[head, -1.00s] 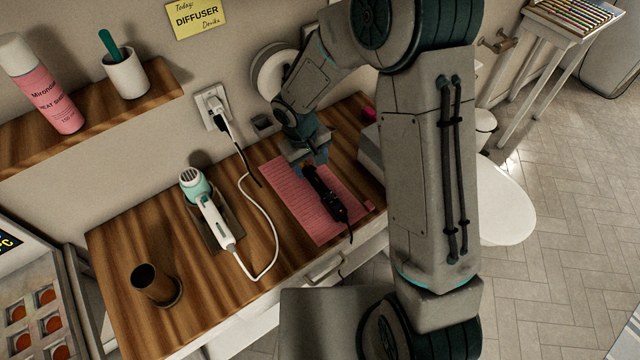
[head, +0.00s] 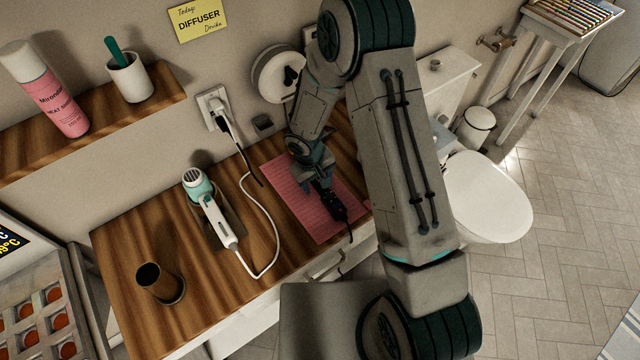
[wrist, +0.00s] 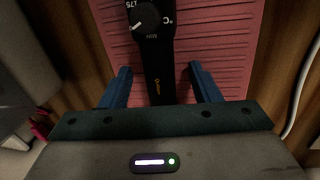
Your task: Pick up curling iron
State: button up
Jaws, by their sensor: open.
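The black curling iron (head: 334,207) lies on a pink ribbed mat (head: 294,203) on the wooden counter. In the wrist view the iron (wrist: 158,70) runs down the middle, with a temperature dial on its handle and its lower end hidden by my gripper's body. My gripper (wrist: 157,85) is open, with one blue finger on each side of the iron and a gap to both. In the head view my gripper (head: 320,178) is over the iron and hides its upper part.
A white and teal hair dryer (head: 211,209) lies left of the mat, its white cord looping toward the wall outlet (head: 214,108). A brown cup (head: 160,283) stands at the counter's front left. A toilet (head: 487,195) is to the right.

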grip_shut()
jog(key=shift+r, duration=0.1)
